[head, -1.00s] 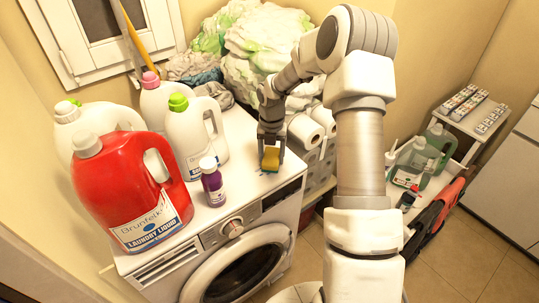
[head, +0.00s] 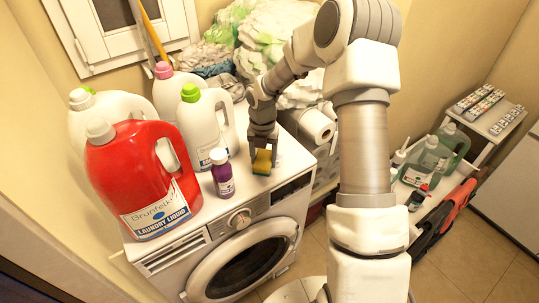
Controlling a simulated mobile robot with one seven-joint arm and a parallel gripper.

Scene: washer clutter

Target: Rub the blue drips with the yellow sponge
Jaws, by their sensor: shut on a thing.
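My gripper (head: 263,158) is shut on the yellow sponge (head: 262,164), which has a dark green side. It holds the sponge low at the front right of the washing machine's white top (head: 205,212), to the right of the small purple bottle. The sponge looks to be at or very near the top, but I cannot tell whether it touches. I cannot make out the blue drips now; the sponge and fingers may cover them.
The purple bottle (head: 222,174) stands close to the left of my gripper. A red laundry jug (head: 140,180), a green-capped white bottle (head: 200,127) and other jugs fill the left. Paper rolls (head: 316,126) and a laundry heap (head: 265,40) lie behind and right.

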